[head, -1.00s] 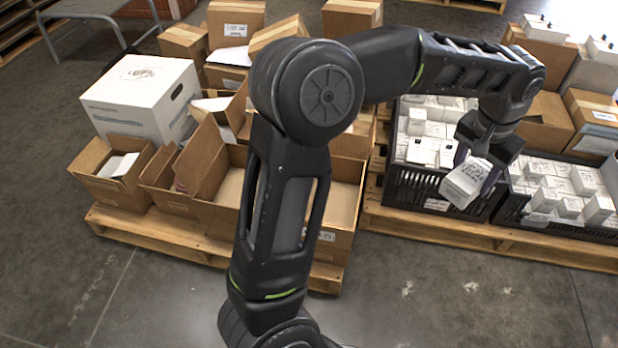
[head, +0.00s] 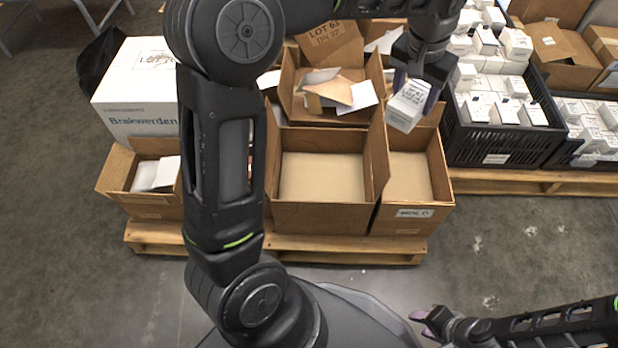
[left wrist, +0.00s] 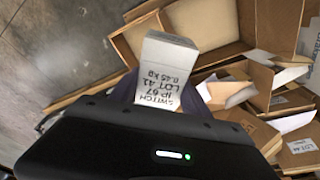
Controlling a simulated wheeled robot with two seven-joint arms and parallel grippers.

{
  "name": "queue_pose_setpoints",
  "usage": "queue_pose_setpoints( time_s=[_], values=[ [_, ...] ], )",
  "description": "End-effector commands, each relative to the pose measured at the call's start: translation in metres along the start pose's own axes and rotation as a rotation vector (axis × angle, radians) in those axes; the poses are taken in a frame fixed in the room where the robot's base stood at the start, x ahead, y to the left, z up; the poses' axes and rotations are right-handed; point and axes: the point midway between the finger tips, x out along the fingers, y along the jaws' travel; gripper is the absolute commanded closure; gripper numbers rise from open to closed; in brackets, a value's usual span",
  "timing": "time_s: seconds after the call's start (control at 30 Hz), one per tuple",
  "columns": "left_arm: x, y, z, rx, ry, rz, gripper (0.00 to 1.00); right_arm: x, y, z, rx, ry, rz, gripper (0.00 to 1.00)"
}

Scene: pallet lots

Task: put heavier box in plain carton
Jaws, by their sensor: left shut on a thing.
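My left gripper (head: 416,84) is shut on a small white box (head: 407,108) and holds it in the air above the right-hand open carton. In the left wrist view the white box (left wrist: 168,62) reads SWITCH, IP 67, LOT 41, 0.45 kg. An open brown carton with no visible front label (head: 320,217) stands at the front of the pallet, left of the held box, and looks empty. The right-hand open carton (head: 385,222) beside it bears a white front label and also looks empty. My right gripper (head: 424,320) is low at the right; its jaw gap is unclear.
Black crates of small white boxes (head: 500,148) stand on the right pallet. An open carton with paper scraps (head: 345,118) is behind the front cartons. A large white box (head: 130,120) and a small open carton (head: 150,208) are at the left. My left arm hides part of the pallet.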

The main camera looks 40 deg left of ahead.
Motion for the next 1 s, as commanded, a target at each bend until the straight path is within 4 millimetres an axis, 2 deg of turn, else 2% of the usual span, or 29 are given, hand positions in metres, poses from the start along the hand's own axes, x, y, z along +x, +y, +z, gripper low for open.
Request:
queue_pose_setpoints(
  time_s=[0.37, 0.53, 0.67, 0.8, 1.0],
  values=[
    [0.002, -0.003, 0.000, -0.006, 0.001, -0.001, 1.00, -0.001, 0.000, 0.000, 0.000, 0.000, 0.000, 0.64],
    [0.021, -0.028, 0.007, -0.054, -0.002, -0.012, 1.00, -0.005, -0.002, 0.001, -0.001, -0.002, -0.001, 0.64],
    [0.057, -0.066, 0.021, -0.136, -0.005, -0.028, 1.00, -0.011, -0.005, 0.002, -0.002, -0.004, -0.002, 0.64],
    [0.110, -0.114, 0.049, -0.265, -0.008, -0.052, 1.00, -0.018, -0.009, 0.003, -0.005, -0.009, -0.004, 0.64],
    [0.178, -0.161, 0.090, -0.468, -0.007, -0.076, 1.00, -0.024, -0.014, 0.006, -0.009, -0.016, -0.007, 0.64]
  ],
)
